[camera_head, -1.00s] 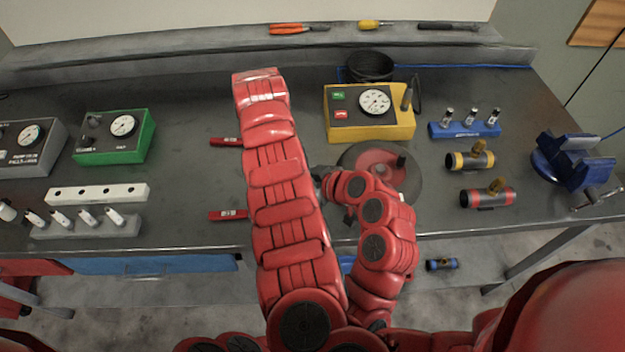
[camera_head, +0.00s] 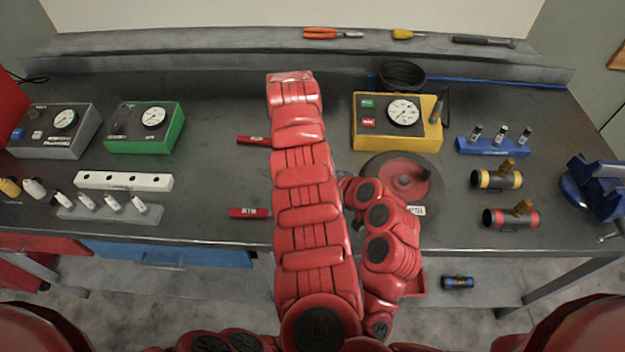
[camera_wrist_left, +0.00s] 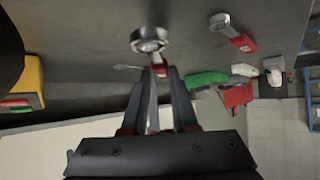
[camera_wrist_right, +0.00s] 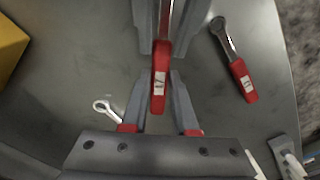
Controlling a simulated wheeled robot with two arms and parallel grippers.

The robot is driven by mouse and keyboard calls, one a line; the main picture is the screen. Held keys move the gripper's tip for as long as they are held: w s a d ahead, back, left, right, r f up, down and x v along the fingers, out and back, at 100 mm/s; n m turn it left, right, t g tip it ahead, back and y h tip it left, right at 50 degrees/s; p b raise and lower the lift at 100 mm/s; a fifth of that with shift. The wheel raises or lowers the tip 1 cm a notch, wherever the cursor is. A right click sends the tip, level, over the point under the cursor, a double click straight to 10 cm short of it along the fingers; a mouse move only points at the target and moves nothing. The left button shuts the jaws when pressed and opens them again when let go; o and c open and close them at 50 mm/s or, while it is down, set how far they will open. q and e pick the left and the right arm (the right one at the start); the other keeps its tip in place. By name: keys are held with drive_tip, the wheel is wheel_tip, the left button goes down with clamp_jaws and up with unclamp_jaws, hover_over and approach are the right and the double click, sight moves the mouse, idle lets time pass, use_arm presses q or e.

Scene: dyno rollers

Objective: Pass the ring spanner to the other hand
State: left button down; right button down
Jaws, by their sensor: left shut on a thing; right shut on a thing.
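The ring spanner (camera_wrist_right: 159,85) is between both grippers in the right wrist view, its red labelled handle towards me and its metal shaft running up. My right gripper (camera_wrist_right: 157,78) is shut on the red handle. My left gripper's grey fingers stand either side of the shaft at the top of that view. In the left wrist view my left gripper (camera_wrist_left: 158,78) is shut on the spanner. A metal ring (camera_wrist_left: 148,40) shows just beyond its fingertips; I cannot tell whether it belongs to the held spanner. In the head view my arms hide both grippers and the held spanner.
Two other red-handled spanners lie on the bench, a far one (camera_head: 254,140) and a near one (camera_head: 248,212). A yellow gauge box (camera_head: 398,140), a round red-centred plate (camera_head: 405,180) and a blue stand (camera_head: 492,147) are to the right. A green gauge box (camera_head: 145,127) stands left.

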drive_tip(key=c, duration=0.6)
unclamp_jaws()
drive_tip(key=shift+s+a, duration=0.2)
drive_tip(key=shift+a, duration=0.05)
wheel_tip(320, 180, up, 12)
drive_tip(key=shift+w, duration=0.1)
